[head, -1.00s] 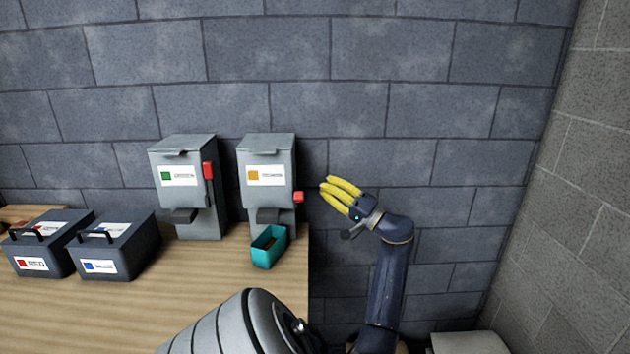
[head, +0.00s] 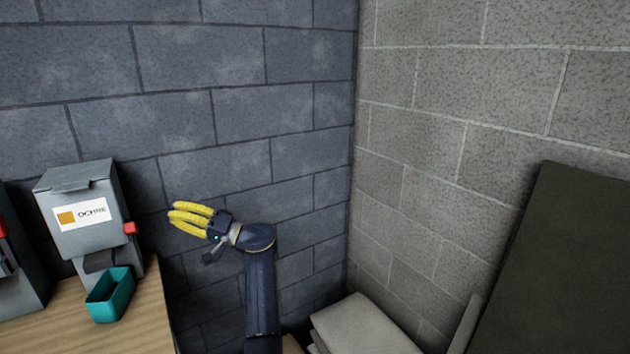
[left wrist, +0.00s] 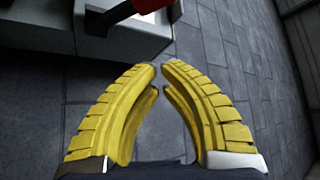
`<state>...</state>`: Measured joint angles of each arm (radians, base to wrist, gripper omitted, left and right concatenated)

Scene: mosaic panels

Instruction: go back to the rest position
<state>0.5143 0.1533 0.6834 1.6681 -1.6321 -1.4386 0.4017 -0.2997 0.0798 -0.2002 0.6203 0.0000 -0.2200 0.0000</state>
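My left gripper (head: 172,215) has yellow ribbed fingers and hangs in front of the dark block wall, just right of the ochre dispenser (head: 75,240). It is apart from the dispenser's red lever (head: 130,228). In the left wrist view the curved fingers (left wrist: 160,68) nearly meet at their tips, with nothing between them. The red lever (left wrist: 118,12) shows beyond them at the top, on a grey body. My right gripper is not in view.
A teal open bin (head: 122,298) stands below the dispenser on the wooden table (head: 150,325), near its right edge. Part of another dispenser (head: 22,285) shows at far left. Pale slabs (head: 360,328) and a dark panel (head: 560,270) are at right, by the grey wall (head: 450,100).

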